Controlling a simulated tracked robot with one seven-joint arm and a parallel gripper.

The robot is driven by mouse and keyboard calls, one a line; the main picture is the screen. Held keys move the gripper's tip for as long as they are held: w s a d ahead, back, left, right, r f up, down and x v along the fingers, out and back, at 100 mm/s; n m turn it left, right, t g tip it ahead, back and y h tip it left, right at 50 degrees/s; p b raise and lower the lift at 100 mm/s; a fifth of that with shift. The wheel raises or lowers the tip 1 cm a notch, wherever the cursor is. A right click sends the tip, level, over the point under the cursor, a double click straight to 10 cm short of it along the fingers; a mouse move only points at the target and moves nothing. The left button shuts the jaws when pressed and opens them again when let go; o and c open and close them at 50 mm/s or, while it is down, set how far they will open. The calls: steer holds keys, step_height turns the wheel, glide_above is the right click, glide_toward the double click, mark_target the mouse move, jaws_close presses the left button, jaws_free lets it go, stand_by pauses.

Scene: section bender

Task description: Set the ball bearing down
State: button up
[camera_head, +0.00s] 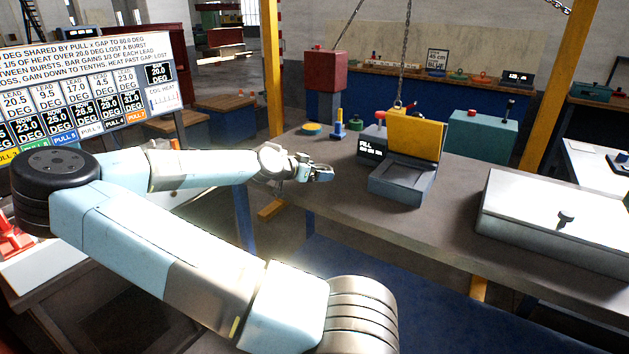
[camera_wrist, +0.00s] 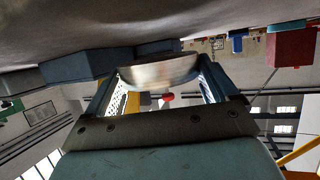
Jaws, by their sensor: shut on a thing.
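My gripper (camera_head: 321,173) is at the left part of the grey workbench (camera_head: 345,215), low over its top, left of a grey box with a raised yellow lid. In the wrist view, which is upside down, my gripper (camera_wrist: 160,85) is shut on the ball bearing (camera_wrist: 158,71), a round silvery metal piece between the two fingers. The bearing is close to the bench top (camera_wrist: 150,25); I cannot tell whether it touches. In the head view the fingers hide most of the bearing.
The open grey box (camera_head: 400,185) with its yellow lid (camera_head: 417,138) stands right of my gripper. Behind are a blue-and-yellow post (camera_head: 339,128) and a yellow-topped disc (camera_head: 311,129). A teal box (camera_head: 468,133) and a large white lidded case (camera_head: 560,215) stand farther right.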

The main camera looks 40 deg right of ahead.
steer(key=shift+f, duration=1.55)
steer(key=o, duration=1.3)
steer(key=shift+o, duration=0.2)
steer(key=v, duration=1.2)
steer(key=shift+a+f, duration=0.1)
steer(key=shift+a, duration=0.05)
